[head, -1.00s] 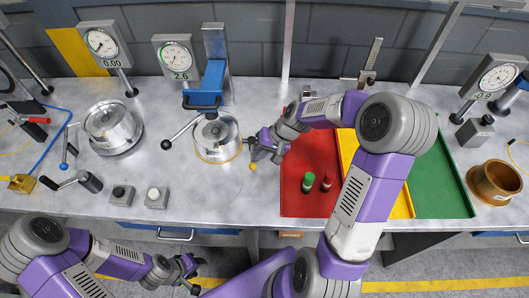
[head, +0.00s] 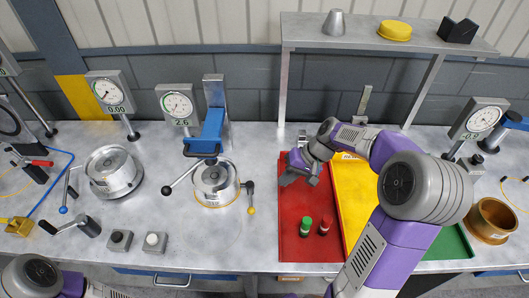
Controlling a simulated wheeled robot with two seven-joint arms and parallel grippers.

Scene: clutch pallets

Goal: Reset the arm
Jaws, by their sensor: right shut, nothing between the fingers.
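Part of my left arm shows at the bottom left corner. Its gripper is out of the picture.
A green cylinder (head: 306,227) and a red cylinder (head: 324,226) stand in the red tray. The yellow tray (head: 356,190) and green tray (head: 450,244) are partly behind my right arm. A blue clamp (head: 208,132) stands behind the fixture. A shelf (head: 365,33) spans the back.

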